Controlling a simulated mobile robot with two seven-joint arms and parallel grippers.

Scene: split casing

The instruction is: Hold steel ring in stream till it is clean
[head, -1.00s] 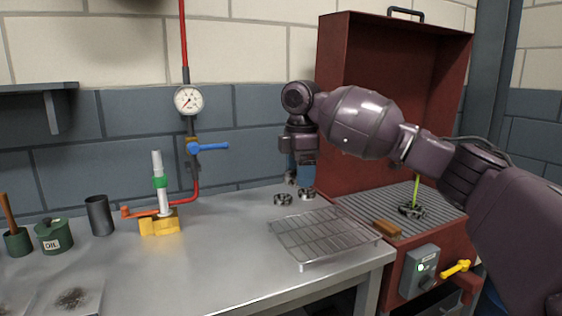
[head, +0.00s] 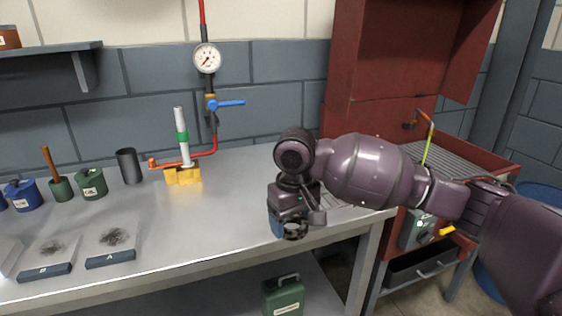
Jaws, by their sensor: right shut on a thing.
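My right gripper (head: 290,226) is shut on a steel ring (head: 296,232), a small dark metallic ring at its tips, held by the front edge of the bench. Whether the ring is dirty is too small to tell. A thin yellow-green stream (head: 427,153) comes down from an orange spout (head: 425,118) in the red wash cabinet (head: 385,75), to the right of and behind my arm. Its lower end is hidden by my arm. The ring is well apart from the stream. My left gripper is not in view.
The steel bench (head: 150,225) holds trays of dark shavings (head: 115,236), green pots (head: 90,183), a dark cup (head: 128,165) and a yellow-based fixture (head: 182,176) under a gauge (head: 207,58). A green case (head: 284,297) is below.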

